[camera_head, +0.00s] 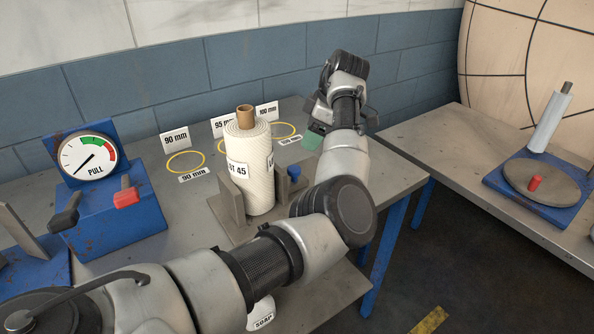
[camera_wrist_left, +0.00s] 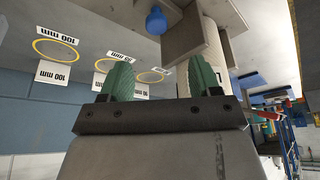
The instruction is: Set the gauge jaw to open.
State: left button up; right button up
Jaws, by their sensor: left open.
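A white fabric roll (camera_head: 256,165) labelled LOT 45 stands upright on the table. It stands between two grey upright plates of the gauge, the left plate (camera_head: 231,205) and a jaw plate (camera_head: 281,184) to its right. A blue knob (camera_head: 294,172) is on the jaw's right side; it also shows in the wrist view (camera_wrist_left: 156,21). I cannot tell exactly how wide the jaw gap is. My left gripper (camera_head: 312,141) is behind and right of the knob, apart from it. In the wrist view its green fingers (camera_wrist_left: 162,80) are spread and empty. My right gripper is not in view.
Yellow rings (camera_head: 185,162) with size cards lie along the table's back. A second table (camera_head: 460,150) at the right holds a round plate (camera_head: 541,183).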

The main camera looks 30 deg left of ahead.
aim_at(295, 168)
pick_arm(q)
jog(key=p+x, duration=0.1)
jog(key=x, duration=1)
jog(key=shift+w+a+f, duration=0.15)
jog(key=shift+a+f, duration=0.05)
jog(key=shift+a, duration=0.05)
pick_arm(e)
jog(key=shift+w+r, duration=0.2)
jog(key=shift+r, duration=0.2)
pick_arm(q)
jog(key=shift+c, duration=0.3)
